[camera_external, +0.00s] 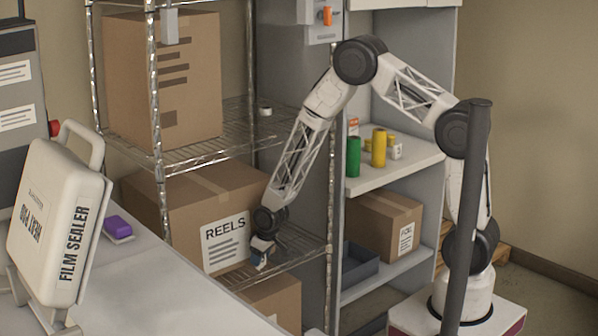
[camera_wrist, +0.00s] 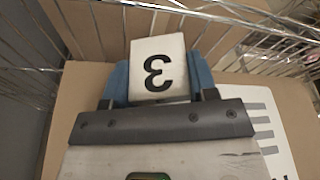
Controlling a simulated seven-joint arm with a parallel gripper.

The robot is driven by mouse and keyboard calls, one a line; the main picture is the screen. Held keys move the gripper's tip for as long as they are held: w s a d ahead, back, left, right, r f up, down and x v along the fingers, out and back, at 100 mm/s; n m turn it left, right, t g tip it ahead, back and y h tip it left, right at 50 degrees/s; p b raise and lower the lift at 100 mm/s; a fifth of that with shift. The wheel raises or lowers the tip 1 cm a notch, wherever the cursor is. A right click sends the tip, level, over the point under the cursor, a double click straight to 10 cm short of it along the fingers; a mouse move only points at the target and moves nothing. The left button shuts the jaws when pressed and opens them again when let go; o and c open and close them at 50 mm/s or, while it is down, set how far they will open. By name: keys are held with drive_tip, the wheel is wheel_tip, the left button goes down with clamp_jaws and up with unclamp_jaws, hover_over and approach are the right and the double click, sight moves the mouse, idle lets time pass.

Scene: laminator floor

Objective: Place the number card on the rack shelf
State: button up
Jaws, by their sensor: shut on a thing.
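The number card (camera_wrist: 158,68), a white piece with a black 3, sits between the blue fingertips of my gripper (camera_wrist: 158,88). The 3 appears turned around in the wrist view. In the external view my gripper (camera_external: 262,252) points down at the lower wire rack shelf (camera_external: 298,250), in front of the REELS box. It is shut on the card, of which only a small pale part shows there. I cannot tell whether the card touches the shelf wires.
The large REELS box (camera_external: 190,215) stands on the same shelf, close beside my gripper. Rack posts (camera_external: 332,150) rise nearby. The shelf's right end looks free. A white cabinet with green (camera_external: 354,156) and yellow (camera_external: 378,148) cylinders stands to the right, and a film sealer (camera_external: 55,225) at left.

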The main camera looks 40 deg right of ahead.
drive_tip(key=shift+f, duration=0.15)
drive_tip(key=o, duration=1)
drive_tip(key=shift+v, duration=6.1)
